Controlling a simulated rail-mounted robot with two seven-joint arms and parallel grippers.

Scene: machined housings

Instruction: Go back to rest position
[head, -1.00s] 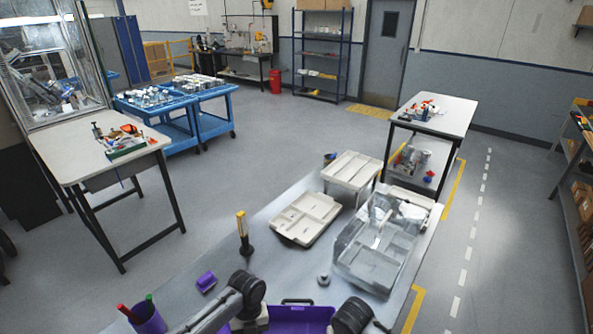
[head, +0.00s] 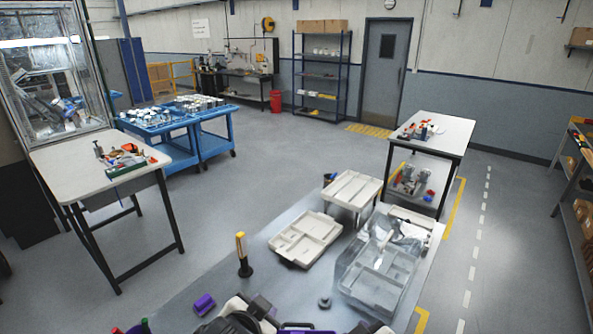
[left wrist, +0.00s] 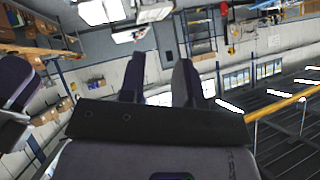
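My left gripper (left wrist: 160,82) shows in the left wrist view with its two dark fingers apart and nothing between them. In the head view, parts of my left arm show at the bottom edge, above the near end of the grey table (head: 215,287). Only a small part of my right arm shows at the bottom edge there. A dark, purplish part at the left edge of the left wrist view may belong to my right arm; its fingers cannot be made out.
A white side table (head: 75,166) stands left, blue carts (head: 185,140) behind. The floor between is clear.

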